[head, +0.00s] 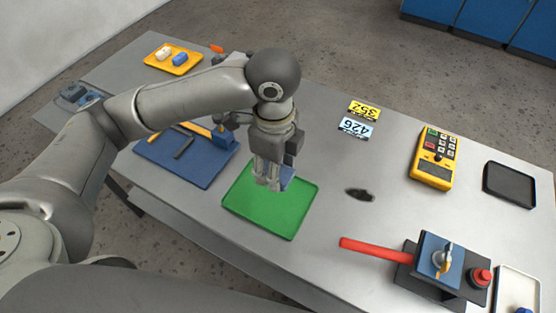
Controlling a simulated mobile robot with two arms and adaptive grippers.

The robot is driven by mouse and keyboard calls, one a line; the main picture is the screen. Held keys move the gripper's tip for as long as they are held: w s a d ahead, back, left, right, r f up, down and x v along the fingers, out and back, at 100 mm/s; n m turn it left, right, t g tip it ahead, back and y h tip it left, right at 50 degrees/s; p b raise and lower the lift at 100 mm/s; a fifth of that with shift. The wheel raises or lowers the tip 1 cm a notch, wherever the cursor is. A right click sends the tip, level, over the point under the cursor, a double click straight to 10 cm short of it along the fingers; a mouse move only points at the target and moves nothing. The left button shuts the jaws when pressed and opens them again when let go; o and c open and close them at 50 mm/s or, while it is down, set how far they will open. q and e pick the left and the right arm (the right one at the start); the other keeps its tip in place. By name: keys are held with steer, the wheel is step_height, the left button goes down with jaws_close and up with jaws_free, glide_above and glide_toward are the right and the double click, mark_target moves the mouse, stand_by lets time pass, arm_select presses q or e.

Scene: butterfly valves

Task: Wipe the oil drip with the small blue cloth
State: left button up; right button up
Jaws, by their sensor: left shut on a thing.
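My left gripper (268,186) points down over the green tray (262,212) and is shut on a small blue thing, which looks like the blue cloth (287,178). Only part of the cloth shows beside the fingers. I cannot tell whether it touches the tray. The oil drip (360,194) is a dark smear on the grey table, to the right of the green tray and apart from the gripper. My right gripper is not in view.
A blue mat (180,170) with tools lies left of the green tray. A valve with a red handle (375,250) stands at front right. A yellow keypad device (434,160) and a black tray (510,184) lie at right. Number plates (356,128) lie behind the drip.

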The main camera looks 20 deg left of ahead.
arm_select(q)
steer(key=shift+o, duration=1.3)
steer(key=c, duration=0.3)
